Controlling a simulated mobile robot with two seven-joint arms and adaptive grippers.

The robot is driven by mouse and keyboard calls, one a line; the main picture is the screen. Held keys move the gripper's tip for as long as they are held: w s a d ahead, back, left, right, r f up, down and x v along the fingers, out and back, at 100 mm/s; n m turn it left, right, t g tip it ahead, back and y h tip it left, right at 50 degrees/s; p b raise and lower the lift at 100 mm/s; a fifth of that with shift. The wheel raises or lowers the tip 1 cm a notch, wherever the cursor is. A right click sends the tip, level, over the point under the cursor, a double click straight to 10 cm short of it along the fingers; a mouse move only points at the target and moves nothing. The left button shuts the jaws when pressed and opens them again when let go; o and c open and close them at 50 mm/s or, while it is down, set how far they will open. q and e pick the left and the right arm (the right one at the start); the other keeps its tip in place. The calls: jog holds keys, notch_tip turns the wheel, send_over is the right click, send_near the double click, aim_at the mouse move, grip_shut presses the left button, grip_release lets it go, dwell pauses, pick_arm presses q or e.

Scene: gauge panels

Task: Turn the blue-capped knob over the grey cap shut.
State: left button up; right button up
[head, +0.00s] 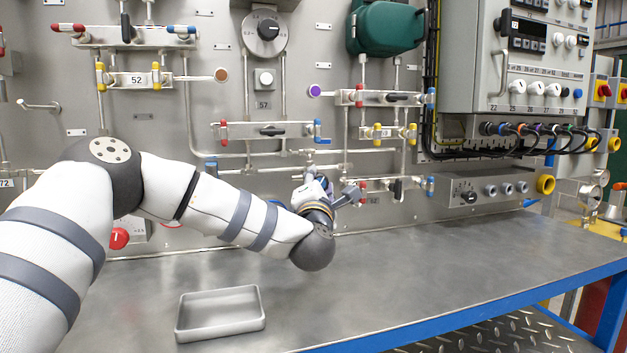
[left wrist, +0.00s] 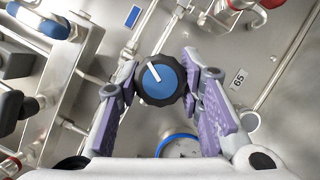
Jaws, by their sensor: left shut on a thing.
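The blue-capped knob (left wrist: 160,80) has a black ribbed rim and a white pointer line, and shows in the left wrist view. My left gripper (left wrist: 160,85) is shut on it, with one purple-padded finger at each side. In the head view my left gripper (head: 328,188) is at the panel, and the knob cannot be made out behind it. A round grey part (left wrist: 250,121) lies to the right of the fingers in the left wrist view; I cannot tell if it is the grey cap. My right gripper is not in view.
A blue-ringed round part (left wrist: 178,147) shows below the knob, partly hidden by my wrist. Pipes and valves with red, blue and yellow ends surround the gripper. A grey tray (head: 221,330) stands on the metal bench (head: 400,270), which is otherwise mostly clear.

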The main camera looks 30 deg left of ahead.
pick_arm(q)
jog(key=m, duration=0.1)
jog(key=m+h, duration=0.1)
jog(key=m, duration=0.1)
jog(key=shift+r, duration=0.25)
jog(key=m+g+h, duration=0.1)
jog(key=m, duration=0.2)
jog(key=shift+g, duration=0.3)
jog(key=m+g, duration=0.2)
jog(key=m, duration=0.3)
jog(key=o, duration=1.2)
jog(key=shift+f, duration=0.1)
jog(key=shift+c, duration=0.2)
jog(key=v, duration=1.2)
